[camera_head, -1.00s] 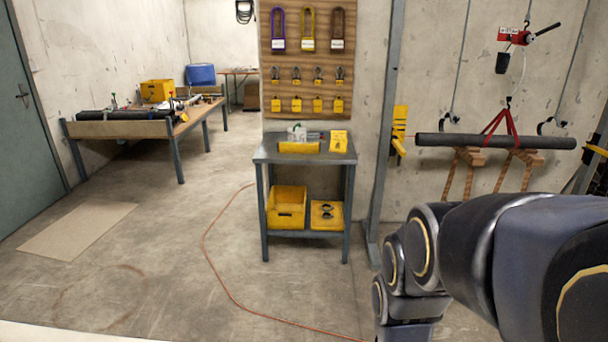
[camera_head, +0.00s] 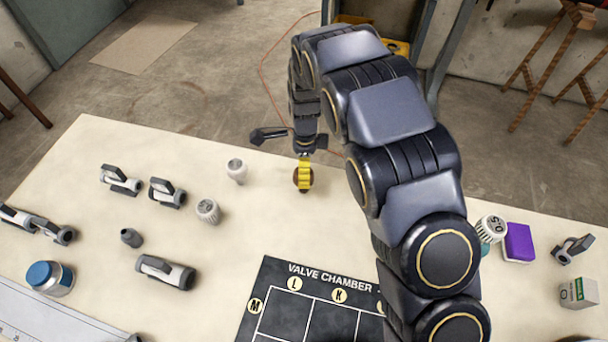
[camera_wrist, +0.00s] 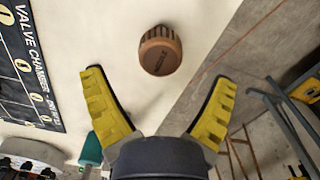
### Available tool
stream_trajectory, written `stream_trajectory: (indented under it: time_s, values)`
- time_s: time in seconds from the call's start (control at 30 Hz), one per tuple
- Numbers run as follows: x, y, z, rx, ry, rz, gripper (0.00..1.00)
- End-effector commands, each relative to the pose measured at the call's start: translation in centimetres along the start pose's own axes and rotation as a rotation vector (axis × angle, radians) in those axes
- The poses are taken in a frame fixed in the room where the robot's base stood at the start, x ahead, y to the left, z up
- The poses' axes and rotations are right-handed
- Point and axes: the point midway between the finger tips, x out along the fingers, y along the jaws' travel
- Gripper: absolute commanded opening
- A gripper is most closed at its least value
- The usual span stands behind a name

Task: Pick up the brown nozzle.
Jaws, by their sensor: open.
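The brown nozzle (camera_wrist: 160,51) stands out in the wrist view as a short ribbed cap on the pale table. It lies ahead of my gripper (camera_wrist: 158,105), beyond and between the two yellow fingertips, with a gap to both. The fingers are spread wide with nothing between them. In the head view my gripper (camera_head: 303,180) points down near the far edge of the table, and its yellow fingers mostly cover the nozzle. Only a little brown shows beside them.
A white nozzle (camera_head: 236,170) and a grey ribbed nozzle (camera_head: 207,210) stand to the left of my gripper. Several grey-and-black valves lie farther left. The valve chamber board (camera_head: 283,303) lies in front. A purple block (camera_head: 518,242) is at the right.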

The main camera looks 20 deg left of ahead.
Motion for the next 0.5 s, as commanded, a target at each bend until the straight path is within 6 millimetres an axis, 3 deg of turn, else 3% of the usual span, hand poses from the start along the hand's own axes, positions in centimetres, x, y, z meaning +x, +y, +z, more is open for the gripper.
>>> stream_trajectory:
  time_s: [0.27, 0.5]
  values:
    - [2.7, 0.1, 0.1, -0.003, 0.002, 0.006, 0.87]
    - [6.3, 0.1, 0.2, -0.003, 0.002, 0.007, 0.87]
